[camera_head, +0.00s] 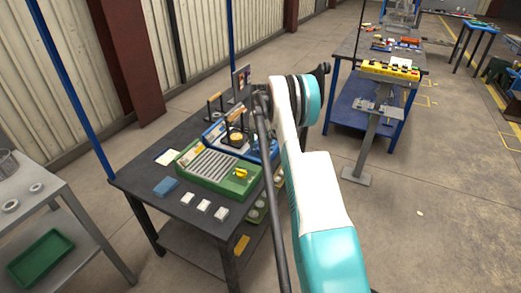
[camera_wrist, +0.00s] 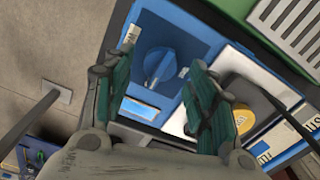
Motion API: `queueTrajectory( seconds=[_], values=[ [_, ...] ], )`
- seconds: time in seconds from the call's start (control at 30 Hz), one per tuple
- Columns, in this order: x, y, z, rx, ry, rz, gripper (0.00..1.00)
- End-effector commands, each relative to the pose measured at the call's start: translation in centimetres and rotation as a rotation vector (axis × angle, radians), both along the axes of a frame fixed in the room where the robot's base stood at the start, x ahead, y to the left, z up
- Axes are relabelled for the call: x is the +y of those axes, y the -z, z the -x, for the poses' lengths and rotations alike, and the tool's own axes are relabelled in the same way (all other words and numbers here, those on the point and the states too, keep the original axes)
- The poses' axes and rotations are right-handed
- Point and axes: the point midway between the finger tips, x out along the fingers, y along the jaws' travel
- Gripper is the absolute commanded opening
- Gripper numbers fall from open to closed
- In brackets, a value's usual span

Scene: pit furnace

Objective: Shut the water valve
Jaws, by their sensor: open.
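In the wrist view, a blue panel (camera_wrist: 203,33) carries a round blue valve knob (camera_wrist: 157,66) with a raised grip bar. My gripper (camera_wrist: 163,54) is open, with its green-padded fingers on either side of the knob. The fingers hold nothing, and I cannot tell how far above the knob they are. In the head view, the blue panel (camera_head: 266,151) is at the right edge of the dark workbench (camera_head: 139,184), partly behind my arm. The knob is hard to make out there.
A green grooved unit (camera_head: 196,182) with a yellow knob (camera_head: 241,174) lies beside the blue panel. A round yellow part (camera_wrist: 238,118) is right of my fingers in the wrist view. A grey shelf cart (camera_head: 50,190) stands left. The floor at right (camera_head: 440,220) is mostly clear.

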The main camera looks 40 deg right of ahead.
Motion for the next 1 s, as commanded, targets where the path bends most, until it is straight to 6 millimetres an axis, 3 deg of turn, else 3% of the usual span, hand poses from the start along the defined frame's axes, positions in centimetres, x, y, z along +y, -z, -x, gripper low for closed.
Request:
queueTrajectory(
  seconds=[0.2, 0.53, 0.73, 1.0],
  values=[
    [0.0, 1.9, 0.0, 0.0, 0.0, 0.0, 0.52],
    [0.0, 2.1, 0.0, 0.0, 0.0, 0.0, 0.52],
    [0.0, 2.1, 0.0, 0.0, 0.0, 0.0, 0.08],
    [0.0, 2.1, 0.0, 0.0, -0.01, 0.0, 0.08]
  ],
)
